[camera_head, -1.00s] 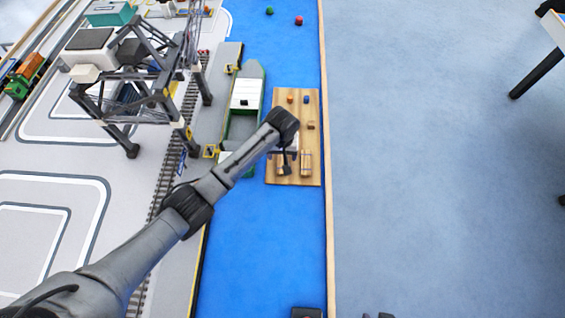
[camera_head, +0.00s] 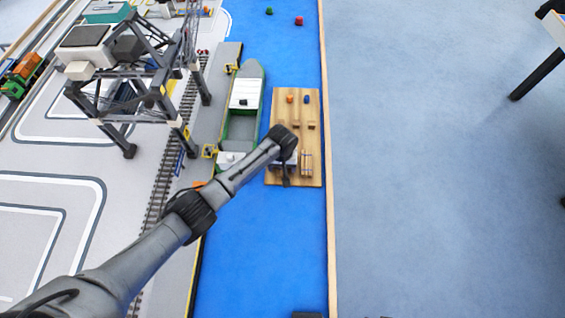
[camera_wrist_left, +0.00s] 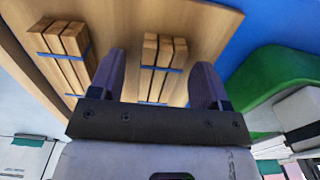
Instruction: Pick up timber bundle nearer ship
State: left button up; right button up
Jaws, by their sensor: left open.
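Two strapped timber bundles lie on a wooden board (camera_head: 296,118) in the water beside the green ship (camera_head: 240,112). The bundle nearer the ship (camera_wrist_left: 162,65) shows in the left wrist view between the fingers of my left gripper (camera_wrist_left: 159,88); its near end is hidden by the gripper body. The fingers are apart and stand on either side of it. I cannot tell if they touch it. In the head view, my left gripper (camera_head: 285,170) covers most of this bundle. The farther bundle (camera_head: 306,164) lies to its right, and at left in the wrist view (camera_wrist_left: 65,55).
The ship's green hull (camera_wrist_left: 270,85) is close at right in the wrist view. Small pieces, including an orange one (camera_head: 290,99) and a blue one (camera_head: 306,99), stand on the board's far part. A gantry crane (camera_head: 130,75) stands on the quay at left.

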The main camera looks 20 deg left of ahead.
pick_arm(q)
jog(key=shift+c, duration=0.2)
jog(key=c, duration=1)
jog(key=shift+r, duration=0.15)
